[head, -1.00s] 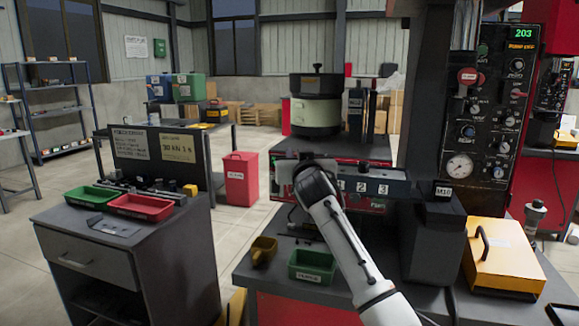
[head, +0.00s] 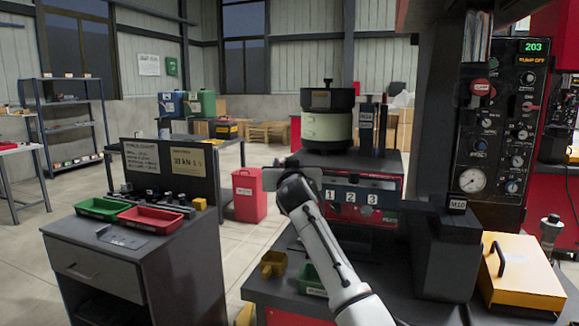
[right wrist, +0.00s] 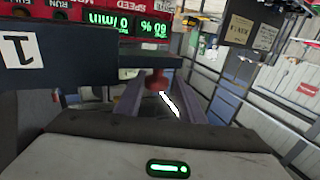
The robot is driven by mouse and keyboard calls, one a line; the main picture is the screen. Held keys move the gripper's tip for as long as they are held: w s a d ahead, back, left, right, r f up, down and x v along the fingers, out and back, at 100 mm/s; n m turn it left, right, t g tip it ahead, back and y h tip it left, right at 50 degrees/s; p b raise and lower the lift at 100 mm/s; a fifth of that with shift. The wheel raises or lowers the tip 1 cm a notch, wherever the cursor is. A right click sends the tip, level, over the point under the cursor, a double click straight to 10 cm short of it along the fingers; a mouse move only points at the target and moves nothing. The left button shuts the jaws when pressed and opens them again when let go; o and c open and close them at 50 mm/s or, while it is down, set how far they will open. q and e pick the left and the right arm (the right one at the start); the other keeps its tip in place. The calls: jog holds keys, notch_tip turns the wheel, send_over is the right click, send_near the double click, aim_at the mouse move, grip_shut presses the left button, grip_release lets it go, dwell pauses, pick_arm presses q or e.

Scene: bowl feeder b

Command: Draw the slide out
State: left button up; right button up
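The slide (head: 384,203) is a dark blue-grey bar with white labels 1, 2 and 3 along the front of the red feeder (head: 393,165). In the right wrist view the slide (right wrist: 80,65) shows close up with its label 1, and a red knob (right wrist: 156,80) hangs at its end. My right gripper (right wrist: 158,88) has one finger on each side of this knob and looks shut on it. In the head view my right gripper (head: 274,179) is at the slide's left end, partly hidden by its own wrist. My left gripper is in neither view.
A pale green bowl (head: 327,122) with a dark lid stands on the feeder. A green tray (head: 308,280) and a yellow scoop (head: 272,264) lie on the bench in front. A cabinet (head: 120,262) with trays stands left, beyond a floor gap. A press column is at right.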

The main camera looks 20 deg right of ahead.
dwell(0.4)
jog(key=shift+s+a, duration=0.1)
jog(key=shift+s, duration=0.15)
jog(key=v, duration=0.9)
jog(key=shift+s+b, duration=0.4)
jog(key=shift+a, duration=0.15)
jog(key=s+a+f+n+g+y, duration=0.15)
jog(key=s+f, duration=0.25)
jog(key=f, duration=0.7)
jog(key=s+a+f+n+g+y, duration=0.15)
jog(key=s+f, duration=0.25)
jog(key=f, duration=0.7)
jog(key=s+a+f+n+g+y, duration=0.15)
jog(key=s+f, duration=0.25)
jog(key=f, duration=0.8)
jog(key=s+a+f+g+y, duration=0.1)
jog(key=s+a+f, duration=0.1)
jog(key=s+f, duration=0.4)
jog(key=s+a+f+n+g+y, duration=0.1)
jog(key=s+f, duration=0.5)
jog(key=s, duration=0.8)
jog(key=s+a+f+g+y, duration=0.1)
jog(key=s+a+f+g, duration=0.1)
jog(key=s+f, duration=0.5)
jog(key=s+a, duration=0.1)
jog(key=s, duration=0.2)
jog(key=shift+s, duration=0.35)
